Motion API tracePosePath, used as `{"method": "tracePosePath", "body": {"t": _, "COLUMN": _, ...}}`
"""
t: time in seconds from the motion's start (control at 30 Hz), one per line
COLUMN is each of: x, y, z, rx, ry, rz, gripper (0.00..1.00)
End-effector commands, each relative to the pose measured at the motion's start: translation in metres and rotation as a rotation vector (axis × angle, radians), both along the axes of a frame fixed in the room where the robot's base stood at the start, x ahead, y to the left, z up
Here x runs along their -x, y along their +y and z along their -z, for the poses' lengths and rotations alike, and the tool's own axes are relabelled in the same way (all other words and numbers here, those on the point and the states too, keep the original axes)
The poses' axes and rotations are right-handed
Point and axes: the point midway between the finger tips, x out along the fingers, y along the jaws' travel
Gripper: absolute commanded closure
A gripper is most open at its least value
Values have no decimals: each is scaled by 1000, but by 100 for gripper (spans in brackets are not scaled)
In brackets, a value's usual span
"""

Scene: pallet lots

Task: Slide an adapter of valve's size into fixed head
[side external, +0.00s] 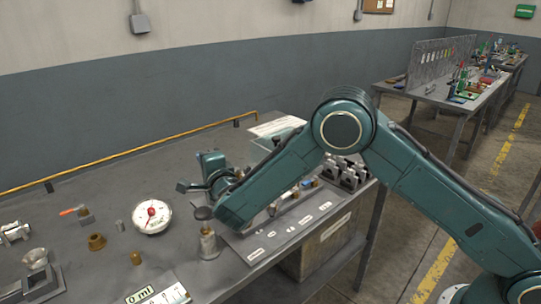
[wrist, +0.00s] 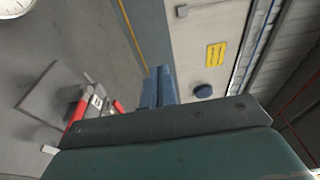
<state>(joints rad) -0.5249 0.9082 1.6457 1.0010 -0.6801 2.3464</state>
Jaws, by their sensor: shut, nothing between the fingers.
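My gripper (side external: 183,186) is above the bench left of the elbowed arm, pointing left, apart from the bench-top parts. In the wrist view its blue fingers (wrist: 160,88) are together with nothing between them. Two brass fittings, which look like adapters, stand on the bench: a wider one (side external: 96,242) and a smaller one (side external: 136,258). A small valve with an orange-red lever (side external: 75,211) sits behind them. A metal fixture with a round top (side external: 36,260) stands at the lower left; I cannot tell whether it is the fixed head. My arm hides part of the parts row.
A white dial gauge (side external: 152,217) lies mid-bench. A metal cylinder with a dark knob (side external: 208,242) stands below my gripper. A labelled strip (side external: 285,232) runs along the front edge. A yellow pipe (side external: 130,153) lines the back. The bench between gauge and pipe is mostly clear.

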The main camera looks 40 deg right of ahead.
Motion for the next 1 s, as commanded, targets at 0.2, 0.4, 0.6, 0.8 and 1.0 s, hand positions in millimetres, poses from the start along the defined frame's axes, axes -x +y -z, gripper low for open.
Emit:
{"method": "tracePosePath", "body": {"t": 0.2, "x": 6, "y": 40, "z": 0, "rx": -1, "ry": 0, "rz": -3, "gripper": 100}}
{"method": "tracePosePath", "body": {"t": 0.4, "x": 11, "y": 75, "z": 0, "rx": -2, "ry": 0, "rz": -3, "gripper": 100}}
{"method": "tracePosePath", "body": {"t": 0.6, "x": 16, "y": 109, "z": 0, "rx": -2, "ry": -1, "rz": -3, "gripper": 100}}
{"method": "tracePosePath", "body": {"t": 0.8, "x": 21, "y": 142, "z": 0, "rx": -1, "ry": -1, "rz": -2, "gripper": 100}}
{"method": "tracePosePath", "body": {"t": 1.0, "x": 25, "y": 169, "z": 0, "rx": -2, "ry": -1, "rz": -2, "gripper": 100}}
